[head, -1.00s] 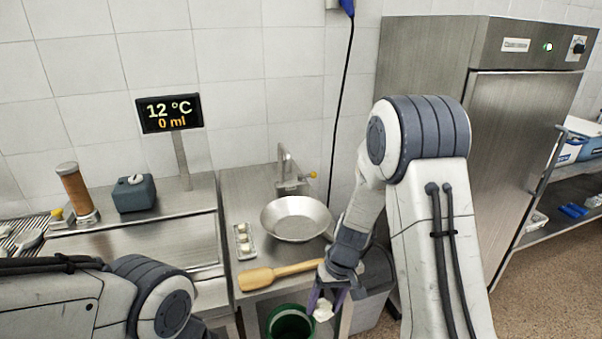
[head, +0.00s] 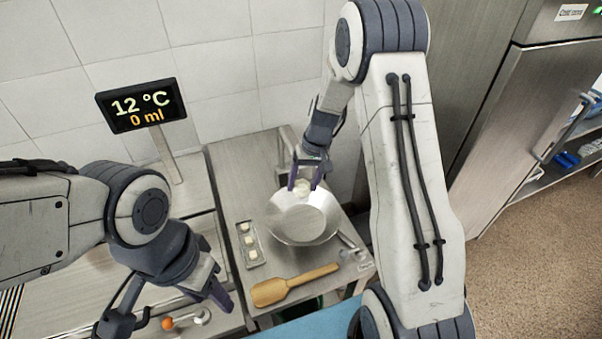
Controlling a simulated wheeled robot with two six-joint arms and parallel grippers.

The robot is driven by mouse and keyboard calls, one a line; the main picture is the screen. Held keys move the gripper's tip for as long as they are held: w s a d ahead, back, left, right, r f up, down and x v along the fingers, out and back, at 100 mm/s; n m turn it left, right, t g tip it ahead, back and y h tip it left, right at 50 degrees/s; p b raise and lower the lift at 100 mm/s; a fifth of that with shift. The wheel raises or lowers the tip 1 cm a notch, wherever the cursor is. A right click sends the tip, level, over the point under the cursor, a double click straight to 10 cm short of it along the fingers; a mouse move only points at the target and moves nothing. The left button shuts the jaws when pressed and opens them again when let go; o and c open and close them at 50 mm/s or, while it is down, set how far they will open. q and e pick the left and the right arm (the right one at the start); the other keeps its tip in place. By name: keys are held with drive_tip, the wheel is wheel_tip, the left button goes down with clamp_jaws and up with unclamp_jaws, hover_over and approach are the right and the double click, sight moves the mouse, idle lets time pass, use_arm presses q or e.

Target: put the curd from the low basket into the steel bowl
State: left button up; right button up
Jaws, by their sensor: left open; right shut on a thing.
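The steel bowl (head: 312,222) is a wide, shallow, shiny dish on the steel side table. My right gripper (head: 302,187) is shut on a small white lump of curd (head: 302,188) and holds it over the far rim of the bowl. Whether the curd touches the bowl I cannot tell. My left gripper (head: 168,310) is open at the lower left, over the counter edge, with nothing seen between its fingers. The low basket cannot be made out now.
A small tray with several white pieces (head: 249,243) lies left of the bowl. A wooden paddle (head: 292,286) lies in front of it. A display (head: 143,105) reading 12 °C and 0 ml stands at the back left.

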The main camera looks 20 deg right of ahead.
sight(305, 192)
drive_tip(key=shift+d+f+b, duration=0.2)
drive_tip(key=shift+f+b, duration=0.3)
drive_tip(key=shift+f, duration=0.3)
drive_tip(key=b+x, duration=0.2)
drive_tip(key=x, duration=0.1)
drive_tip(key=d+b+x, duration=0.1)
drive_tip(key=b+x, duration=0.1)
drive_tip(key=x, duration=0.1)
drive_tip(key=d+b+x, duration=0.1)
drive_tip(key=b+x, duration=0.2)
drive_tip(key=shift+s+f, duration=0.2)
drive_tip(key=shift+s, duration=0.05)
drive_tip(key=o, duration=1.4)
drive_tip(key=p+v, duration=0.2)
drive_tip(key=v, duration=0.1)
drive_tip(key=a+p+v, duration=0.1)
drive_tip(key=p+v, duration=0.2)
drive_tip(key=v, duration=0.1)
drive_tip(key=shift+w+a+r+p, duration=0.1)
drive_tip(key=shift+a+r+p, duration=0.1)
drive_tip(key=shift+a+p, duration=0.1)
drive_tip(key=shift+f, duration=0.1)
